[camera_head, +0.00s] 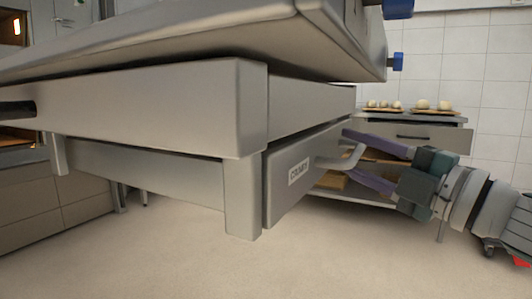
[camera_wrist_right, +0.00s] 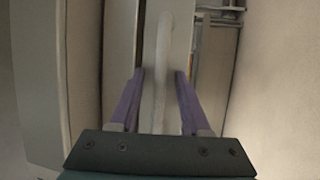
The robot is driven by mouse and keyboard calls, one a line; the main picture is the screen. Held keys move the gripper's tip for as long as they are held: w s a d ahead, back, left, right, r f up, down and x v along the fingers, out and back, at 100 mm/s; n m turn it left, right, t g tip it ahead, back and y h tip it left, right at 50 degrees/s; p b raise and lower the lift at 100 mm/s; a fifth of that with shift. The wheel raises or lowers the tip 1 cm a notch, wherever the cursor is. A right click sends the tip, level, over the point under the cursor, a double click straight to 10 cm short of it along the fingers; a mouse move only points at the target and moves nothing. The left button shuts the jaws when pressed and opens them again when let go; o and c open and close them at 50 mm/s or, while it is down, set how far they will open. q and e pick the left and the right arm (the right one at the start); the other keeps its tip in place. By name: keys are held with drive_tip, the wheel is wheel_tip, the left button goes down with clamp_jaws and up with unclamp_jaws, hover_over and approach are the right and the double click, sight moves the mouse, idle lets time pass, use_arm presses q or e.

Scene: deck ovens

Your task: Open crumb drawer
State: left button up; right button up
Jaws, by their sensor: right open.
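The crumb drawer (camera_head: 305,172) is a grey metal front with a small white label (camera_head: 299,172), under a metal body. It looks closed or nearly so; I cannot tell exactly. Its pale bar handle (camera_head: 343,161) sticks out to the right. My right gripper (camera_head: 350,157) comes in from the right with purple fingers, open, one on each side of the handle. In the right wrist view the handle (camera_wrist_right: 161,70) runs between the two open fingers (camera_wrist_right: 158,95), with gaps visible beside it. My left gripper is not in view.
A counter with a drawer (camera_head: 418,137) stands behind at the right, with trays of pale dough pieces (camera_head: 432,108) on top. Blue knobs (camera_head: 397,62) stick out at the upper right. The floor (camera_head: 180,250) in front is clear.

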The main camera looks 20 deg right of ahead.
clamp_jaws()
idle(0.4)
idle(1.1)
